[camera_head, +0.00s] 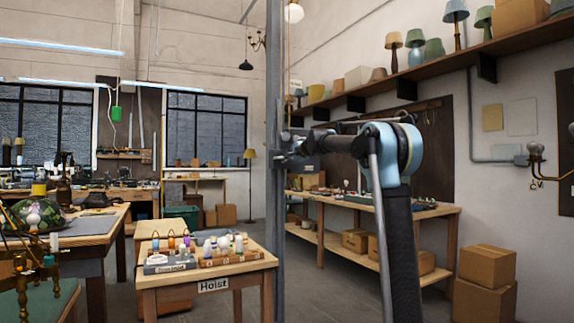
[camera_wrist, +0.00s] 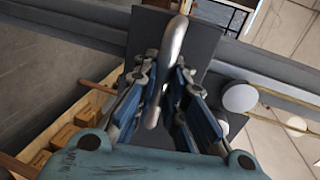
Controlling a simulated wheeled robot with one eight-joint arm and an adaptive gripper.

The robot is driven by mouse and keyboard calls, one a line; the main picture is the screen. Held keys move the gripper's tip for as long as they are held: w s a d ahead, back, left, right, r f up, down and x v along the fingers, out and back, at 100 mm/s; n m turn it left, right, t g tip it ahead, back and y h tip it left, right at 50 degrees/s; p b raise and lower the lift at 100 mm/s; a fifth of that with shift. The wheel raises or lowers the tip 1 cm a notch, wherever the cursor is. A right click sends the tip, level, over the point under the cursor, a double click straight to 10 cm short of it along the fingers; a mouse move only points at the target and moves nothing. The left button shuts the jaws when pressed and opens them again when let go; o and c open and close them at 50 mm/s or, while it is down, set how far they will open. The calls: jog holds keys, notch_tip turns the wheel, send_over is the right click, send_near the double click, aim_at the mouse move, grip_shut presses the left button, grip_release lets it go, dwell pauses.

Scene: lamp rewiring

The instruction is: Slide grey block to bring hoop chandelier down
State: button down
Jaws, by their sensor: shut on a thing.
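In the wrist view, the grey block (camera_wrist: 203,42) is a dark plate on a long grey post (camera_wrist: 262,63). A rounded metal handle (camera_wrist: 172,45) stands out from it. My gripper (camera_wrist: 165,82) has its blue-padded fingers on both sides of this handle and is shut on it. In the head view, my gripper (camera_head: 288,150) is at the tall grey post (camera_head: 274,75), with the arm reaching in from the right. The block is hard to make out there behind the gripper. I cannot identify a hoop chandelier for certain.
A small table labelled Hoist (camera_head: 212,285) stands left of the post. A workbench (camera_head: 440,208) and cardboard boxes (camera_head: 487,278) are on the right. A brass lamp frame (camera_head: 22,275) is at lower left. A round light knob (camera_wrist: 239,96) sits beside the post.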

jog(key=shift+w+r, duration=0.1)
jog(key=shift+r, duration=0.1)
jog(key=c, duration=1.6)
grip_release()
jog(key=shift+c, duration=0.2)
jog(key=shift+d, duration=0.1)
jog(key=v, duration=1.2)
jog(key=shift+f, duration=0.15)
jog(key=s+d+f+n+g+h, duration=0.2)
jog(key=s+d+f, duration=0.5)
jog(key=s+f, duration=1.1)
jog(key=s+d+f+n+g+h, duration=0.3)
jog(key=s+d+f+n+g, duration=0.2)
jog(key=s+f, duration=1.4)
jog(key=s+d+f+n+g+h, duration=0.3)
jog(key=s+d+f, duration=0.8)
jog(key=s+f, duration=0.7)
jog(key=shift+s+f+n+g, duration=0.25)
jog(key=shift+f+n+g, duration=0.25)
jog(key=shift+f+n, duration=0.4)
